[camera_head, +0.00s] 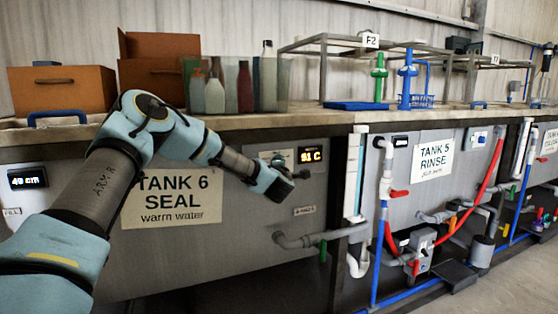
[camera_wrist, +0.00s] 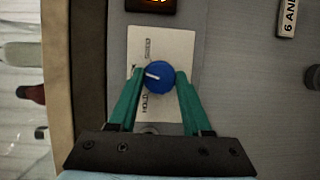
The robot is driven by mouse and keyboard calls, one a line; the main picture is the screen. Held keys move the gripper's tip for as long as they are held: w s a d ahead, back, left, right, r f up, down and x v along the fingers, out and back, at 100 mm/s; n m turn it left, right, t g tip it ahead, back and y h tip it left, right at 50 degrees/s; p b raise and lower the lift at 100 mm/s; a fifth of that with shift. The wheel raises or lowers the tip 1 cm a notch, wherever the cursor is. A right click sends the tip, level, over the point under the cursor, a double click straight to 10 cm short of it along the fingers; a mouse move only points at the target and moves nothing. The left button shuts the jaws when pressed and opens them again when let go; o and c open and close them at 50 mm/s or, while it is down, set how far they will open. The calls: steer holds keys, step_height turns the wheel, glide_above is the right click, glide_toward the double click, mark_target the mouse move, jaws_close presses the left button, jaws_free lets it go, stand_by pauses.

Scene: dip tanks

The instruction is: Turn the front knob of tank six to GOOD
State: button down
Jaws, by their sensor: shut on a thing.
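The tank six front (camera_head: 230,215) carries a "TANK 6 SEAL warm water" sign (camera_head: 170,198). In the wrist view a round blue knob (camera_wrist: 159,77) with a white pointer line sits on a pale label plate (camera_wrist: 146,42). The pointer points to the left of that picture, between sideways lettering at the top and "HOLD" lower down; the label at its tip is partly hidden. My gripper (camera_wrist: 158,80) is shut on the knob, one green finger on each side. In the head view my gripper (camera_head: 280,183) is at the tank front below the display, hiding the knob.
A lit display (camera_head: 310,155) is beside the plate. A grey pipe (camera_head: 318,236) runs below right of my gripper. The counter (camera_head: 300,117) overhangs the tank front and holds bottles (camera_head: 215,95). Tank five (camera_head: 432,158), with red and blue pipes, stands to the right.

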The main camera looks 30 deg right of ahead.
steer(key=m+y+p, duration=0.1)
steer(key=m+p, duration=0.1)
steer(key=p, duration=0.1)
steer(key=m+g+y+p, duration=0.1)
steer(key=m+p, duration=0.1)
steer(key=p, duration=0.1)
steer(key=m+y+p, duration=0.1)
steer(key=m+p, duration=0.1)
steer(key=m, duration=0.1)
steer(key=shift+d+r+g+p, duration=0.15)
steer(key=shift+r+g+p, duration=0.1)
steer(key=shift+g+p, duration=0.15)
steer(key=shift+f, duration=0.1)
steer(key=shift+c, duration=1.7)
jaws_free()
steer(key=shift+s, duration=0.1)
steer(key=b+v, duration=0.2)
steer(key=v, duration=0.8)
steer(key=shift+s, duration=0.3)
